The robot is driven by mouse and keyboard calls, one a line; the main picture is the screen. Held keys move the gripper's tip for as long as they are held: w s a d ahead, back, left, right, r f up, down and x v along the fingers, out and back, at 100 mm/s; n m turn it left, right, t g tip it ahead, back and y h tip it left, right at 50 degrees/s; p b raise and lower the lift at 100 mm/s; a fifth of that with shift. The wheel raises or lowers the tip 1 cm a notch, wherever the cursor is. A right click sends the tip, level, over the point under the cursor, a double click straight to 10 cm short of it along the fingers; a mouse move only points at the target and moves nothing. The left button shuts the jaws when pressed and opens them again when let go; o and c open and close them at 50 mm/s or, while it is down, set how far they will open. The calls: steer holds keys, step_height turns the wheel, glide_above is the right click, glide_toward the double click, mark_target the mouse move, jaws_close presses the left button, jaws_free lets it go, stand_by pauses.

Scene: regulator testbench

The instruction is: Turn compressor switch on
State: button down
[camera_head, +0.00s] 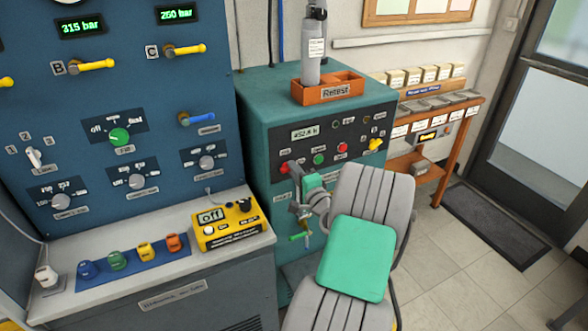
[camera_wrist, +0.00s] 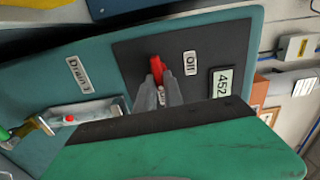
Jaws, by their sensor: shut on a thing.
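The compressor is a teal cabinet (camera_head: 262,112) with a black control panel (camera_head: 320,143) on its front. A red switch (camera_head: 285,168) sits at the panel's lower left; it also shows in the wrist view (camera_wrist: 156,66). My gripper (camera_head: 293,172) is at this switch. In the wrist view my two grey fingers (camera_wrist: 158,88) are shut around the red handle, with its upper part showing beyond the fingertips. My fingers hide the switch's base, and I cannot tell which position it is in.
An orange Retest tray (camera_head: 343,92) with a grey cylinder (camera_head: 311,50) stands on top. Green and red buttons and a yellow knob (camera_head: 375,145) lie right of the switch. A yellow box (camera_head: 232,224) sits on the bench at left.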

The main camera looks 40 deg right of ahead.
steer(key=shift+m, duration=0.3)
steer(key=c, duration=1.5)
jaws_free()
steer(key=shift+o, duration=0.2)
steer(key=shift+f, duration=0.1)
steer(key=b+v, duration=0.1)
steer(key=v, duration=0.6)
steer(key=shift+s, duration=0.4)
steer(key=shift+a, duration=0.15)
